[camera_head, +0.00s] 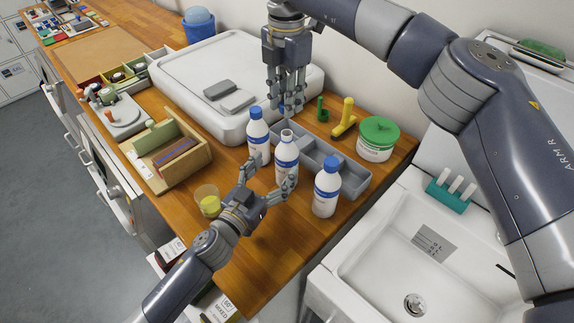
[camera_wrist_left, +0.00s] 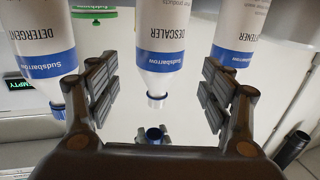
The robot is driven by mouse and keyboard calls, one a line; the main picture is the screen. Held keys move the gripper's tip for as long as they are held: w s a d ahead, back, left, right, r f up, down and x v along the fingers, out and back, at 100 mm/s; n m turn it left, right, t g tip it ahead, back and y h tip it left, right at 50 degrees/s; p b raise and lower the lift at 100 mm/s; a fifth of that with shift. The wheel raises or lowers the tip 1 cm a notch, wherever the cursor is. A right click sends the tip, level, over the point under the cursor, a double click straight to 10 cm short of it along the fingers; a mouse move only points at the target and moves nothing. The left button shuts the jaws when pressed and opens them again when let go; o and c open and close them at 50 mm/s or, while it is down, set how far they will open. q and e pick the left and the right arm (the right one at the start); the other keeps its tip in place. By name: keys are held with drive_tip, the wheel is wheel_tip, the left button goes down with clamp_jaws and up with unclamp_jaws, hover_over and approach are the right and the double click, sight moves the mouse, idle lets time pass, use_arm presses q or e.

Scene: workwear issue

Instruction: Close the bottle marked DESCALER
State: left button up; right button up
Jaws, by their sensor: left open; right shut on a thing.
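The bottle marked DESCALER (camera_wrist_left: 165,45) stands between the open fingers of my left gripper (camera_wrist_left: 155,95), with a gap on both sides. In the head view it is the white middle bottle (camera_head: 286,158), upright with a bare, uncapped neck. My left gripper (camera_head: 272,178) reaches around it from the front. My right gripper (camera_head: 288,100) points down behind and above the bottle, shut on a blue cap (camera_head: 291,109). The cap also shows in the left wrist view (camera_wrist_left: 154,134), apart from the bottle's neck.
A blue-capped bottle (camera_head: 258,138) stands close on the left and another, marked DETERGENT (camera_wrist_left: 40,38), on the right (camera_head: 327,190). A grey divided tray (camera_head: 352,172) lies behind the bottles. A yellow cup (camera_head: 208,201) stands left of my left gripper. A green-lidded tub (camera_head: 376,146) stands at the back right, near the sink.

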sight(281, 161)
use_arm(q)
drive_tip(key=x, duration=0.4)
drive_tip(key=shift+w+d, duration=0.1)
drive_tip(key=shift+w, duration=0.05)
use_arm(e)
drive_tip(key=shift+w, duration=0.1)
use_arm(q)
drive_tip(key=shift+w+d, duration=0.35)
drive_tip(key=shift+w, duration=0.25)
drive_tip(key=shift+w+d, duration=0.2)
drive_tip(key=shift+w, duration=0.1)
drive_tip(key=c, duration=1.6)
use_arm(e)
drive_tip(key=shift+f, duration=2.55)
drive_tip(key=shift+f, duration=0.85)
drive_tip(key=shift+f, duration=0.55)
